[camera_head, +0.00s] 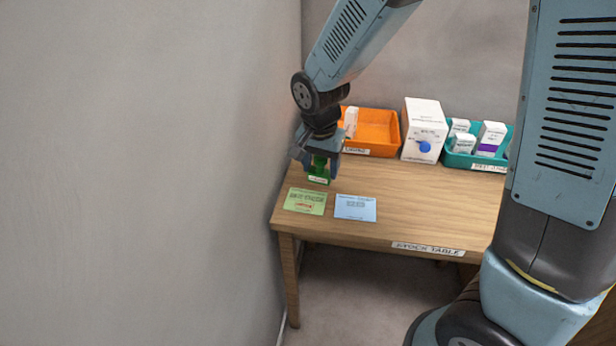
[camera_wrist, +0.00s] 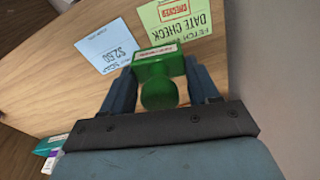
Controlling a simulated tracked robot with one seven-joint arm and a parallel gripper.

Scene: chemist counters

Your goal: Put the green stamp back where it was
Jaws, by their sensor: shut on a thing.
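The green stamp (camera_head: 319,168) is between the fingers of my gripper (camera_head: 318,165), over the back left part of the stock table (camera_head: 420,205). In the wrist view the stamp (camera_wrist: 158,92) shows its round knob and block, with my gripper (camera_wrist: 160,80) shut on it from both sides. I cannot tell whether its base touches the table. A green card (camera_head: 305,201) lies in front of it; in the wrist view this card (camera_wrist: 185,25) reads "DATE CHECK" and bears a red "CHECKED" mark.
A blue card (camera_head: 355,207) lies right of the green card. An orange tray (camera_head: 383,133), a white box with a blue dial (camera_head: 424,130) and a teal tray (camera_head: 460,160) with small boxes stand along the back. A wall is close on the left. The table's middle is clear.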

